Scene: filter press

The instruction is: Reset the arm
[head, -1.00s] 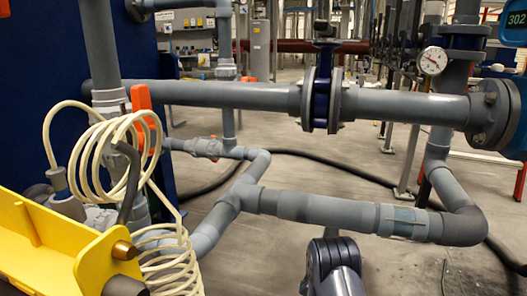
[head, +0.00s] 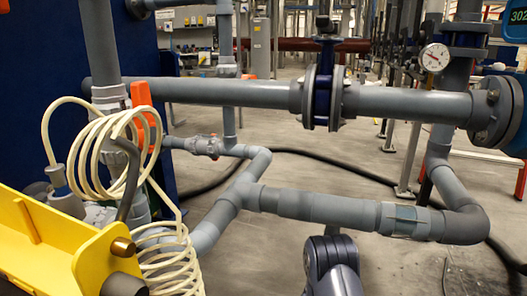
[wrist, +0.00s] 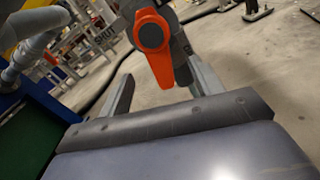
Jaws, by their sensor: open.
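My gripper (wrist: 161,70) shows in the wrist view as two grey fingers spread apart beyond the dark palm edge. It is open and holds nothing that I can see. An orange valve handle (wrist: 152,33) on a dark grey body appears beyond and between the fingers. I cannot tell whether they touch. In the head view, a dark grey link of my arm (head: 332,266) shows at the bottom centre, just below the horizontal grey pipe (head: 320,208). The gripper itself is not visible in the head view.
A grey pipe with a blue flanged valve (head: 322,90) crosses the head view. A cream coiled hose (head: 110,150), an orange handle (head: 142,108) and a yellow bracket (head: 45,245) stand at left. A pressure gauge (head: 433,58) is at right. Open concrete floor (head: 400,270) lies at lower right.

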